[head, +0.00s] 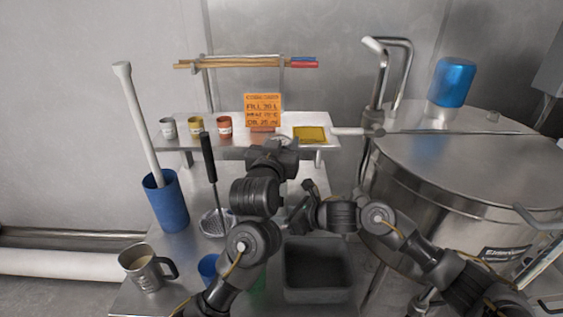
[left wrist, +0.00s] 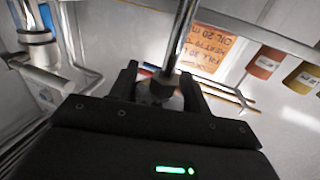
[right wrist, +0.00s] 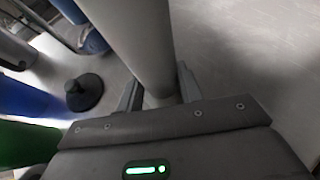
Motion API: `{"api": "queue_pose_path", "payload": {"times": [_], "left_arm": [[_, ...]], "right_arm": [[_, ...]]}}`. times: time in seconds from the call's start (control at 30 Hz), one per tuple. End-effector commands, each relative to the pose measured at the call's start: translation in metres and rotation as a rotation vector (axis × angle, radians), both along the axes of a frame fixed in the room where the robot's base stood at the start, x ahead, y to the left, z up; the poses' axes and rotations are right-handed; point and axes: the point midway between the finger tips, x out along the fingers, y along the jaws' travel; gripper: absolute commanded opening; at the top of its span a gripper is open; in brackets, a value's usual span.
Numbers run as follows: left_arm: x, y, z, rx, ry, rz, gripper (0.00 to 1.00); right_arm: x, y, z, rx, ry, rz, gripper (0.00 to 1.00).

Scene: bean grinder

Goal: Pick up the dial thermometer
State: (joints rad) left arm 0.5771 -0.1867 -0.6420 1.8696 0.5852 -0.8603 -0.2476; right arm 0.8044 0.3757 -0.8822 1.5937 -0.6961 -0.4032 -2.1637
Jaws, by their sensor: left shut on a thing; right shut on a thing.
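My left gripper (head: 284,146) is at the front edge of the raised shelf. In the left wrist view its jaws (left wrist: 158,88) are shut around a dark fitting with a shiny metal stem and a pale round part; this looks like the dial thermometer (left wrist: 183,35). My arm and gripper mostly hide it in the head view. My right gripper (head: 299,212) is lower, above the lower table and left of my right forearm. In the right wrist view its jaws (right wrist: 158,92) are shut on a thick pale grey cylinder (right wrist: 132,40). I cannot tell what that cylinder is.
The raised shelf (head: 170,145) holds small cups, an orange card (head: 263,108) and a yellow pad (head: 310,134). A blue tube (head: 166,202) with a white pole, a steel mug (head: 142,268) and a dark bin (head: 317,270) stand lower. A large steel kettle (head: 450,190) fills the right.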

Motion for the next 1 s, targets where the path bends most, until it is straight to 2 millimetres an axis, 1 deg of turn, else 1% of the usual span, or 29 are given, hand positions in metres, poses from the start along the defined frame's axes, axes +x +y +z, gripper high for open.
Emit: {"api": "queue_pose_path", "payload": {"times": [0.03,0.2,0.3,0.4,0.5,0.6,0.87,0.9,1.0], "left_arm": [[-0.001,-0.001,0.017,-0.006,-0.006,-0.002,0.23],[0.0,-0.001,0.06,-0.003,-0.004,-0.001,0.23],[0.0,0.0,0.081,-0.001,-0.005,-0.001,0.23],[0.0,0.0,0.096,-0.001,-0.003,0.0,0.23],[0.0,0.0,0.106,0.0,-0.001,0.0,0.23],[0.0,0.0,0.11,0.0,0.0,0.0,0.23],[0.0,0.0,0.112,0.0,0.001,0.0,0.23],[0.0,0.0,0.112,0.0,0.001,0.0,0.23],[0.0,0.0,0.111,0.0,0.001,0.0,0.23]], "right_arm": [[-0.001,0.0,-0.001,-0.001,0.002,0.001,0.24],[-0.001,0.0,-0.001,-0.001,0.002,0.001,0.24],[-0.001,0.0,-0.001,-0.001,0.002,0.001,0.24],[0.0,0.0,-0.001,-0.001,0.002,0.001,0.24],[-0.001,0.0,-0.001,-0.001,0.002,0.001,0.24],[0.0,0.0,-0.001,-0.001,0.002,0.001,0.24],[-0.001,0.0,-0.001,-0.001,0.002,0.001,0.24],[-0.001,0.0,-0.001,-0.001,0.002,0.001,0.38],[0.0,0.0,-0.001,-0.001,0.001,0.001,0.51]]}}
